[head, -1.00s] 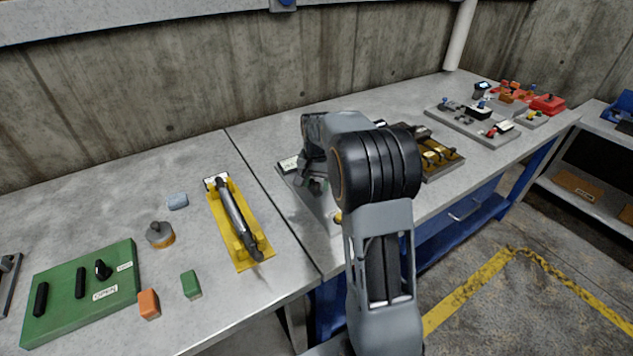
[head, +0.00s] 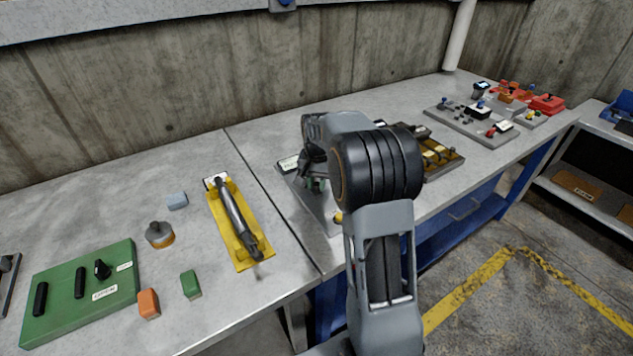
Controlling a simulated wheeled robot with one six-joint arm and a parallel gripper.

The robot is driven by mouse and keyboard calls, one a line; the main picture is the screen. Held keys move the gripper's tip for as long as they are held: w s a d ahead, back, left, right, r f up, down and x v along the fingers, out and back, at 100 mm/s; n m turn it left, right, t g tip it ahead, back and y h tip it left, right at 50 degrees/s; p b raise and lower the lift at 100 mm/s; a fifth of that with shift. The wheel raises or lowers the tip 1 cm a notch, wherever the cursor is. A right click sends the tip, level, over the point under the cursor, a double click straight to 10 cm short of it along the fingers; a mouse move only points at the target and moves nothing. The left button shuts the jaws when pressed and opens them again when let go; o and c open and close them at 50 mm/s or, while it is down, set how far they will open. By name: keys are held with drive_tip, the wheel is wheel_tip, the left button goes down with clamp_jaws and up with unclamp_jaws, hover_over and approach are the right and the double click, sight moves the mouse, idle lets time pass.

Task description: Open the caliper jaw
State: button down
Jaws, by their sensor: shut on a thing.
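My gripper (head: 315,181) is at the grey board (head: 329,223) on the workbench, behind my arm. Its fingers are small and dark in the head view, shut on a small part of this board's fixture. A greenish bit shows at the fingertips, but the held part is mostly hidden. The board has a pale label (head: 289,163) at its left corner and a small yellow piece (head: 338,217) near its front edge. My wrist and forearm cover most of the board, so I cannot make out the caliper jaw or how far it is open.
A yellow plate (head: 262,252) with a grey cylinder stands left of the board. A green panel (head: 60,320) and several small blocks lie farther left. A brown fixture (head: 438,157) is close to the right of my arm. More boards stand at the far right.

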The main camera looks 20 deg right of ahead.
drive_tip(key=shift+s+d, duration=0.15)
drive_tip(key=shift+s, duration=0.9)
drive_tip(key=shift+w, duration=0.15)
drive_tip(key=c, duration=0.9)
unclamp_jaws()
drive_tip(key=shift+c, duration=0.2)
drive_tip(key=shift+r, duration=0.1)
wheel_tip(320, 180, up, 14)
drive_tip(key=p, duration=0.1)
drive_tip(key=shift+f, duration=0.2)
